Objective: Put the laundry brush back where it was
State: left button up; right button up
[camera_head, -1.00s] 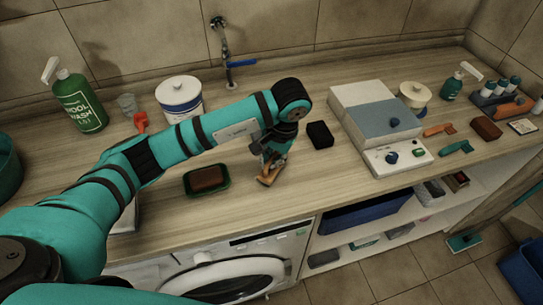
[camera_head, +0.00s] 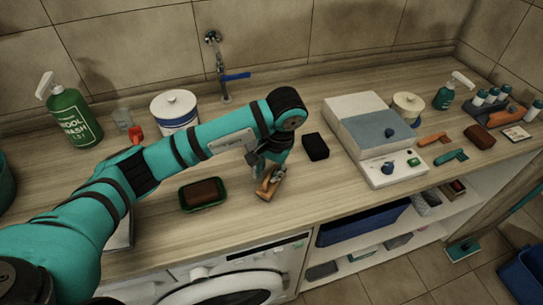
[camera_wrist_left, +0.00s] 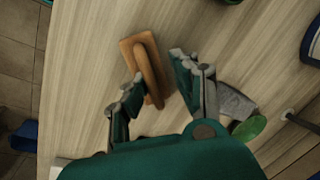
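The laundry brush (camera_head: 272,189) is a brown wooden block with a raised handle, near the counter's front edge in the head view. In the left wrist view the brush (camera_wrist_left: 147,62) lies below my left gripper (camera_wrist_left: 158,66). The two fingers are spread on either side of the raised handle, with gaps visible between them and the wood. In the head view my left gripper (camera_head: 268,176) is at the brush and partly covers it. Whether the fingers touch the brush cannot be told. My right gripper is not in view.
A green soap dish (camera_head: 203,206) with a brown bar lies left of the brush, and a black block (camera_head: 316,147) lies behind right. A grey-white scale-like device (camera_head: 351,110) stands farther right. The counter's front edge is close, above a washing machine (camera_head: 228,290).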

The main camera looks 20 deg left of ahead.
aim_at(276, 183)
pick_arm(q)
notch_tip(276, 183, up, 11)
jog(key=d+b, duration=0.1)
jog(key=d, duration=0.1)
jog(key=shift+s+b, duration=0.25)
jog(key=shift+b, duration=0.1)
jog(key=shift+d, duration=0.1)
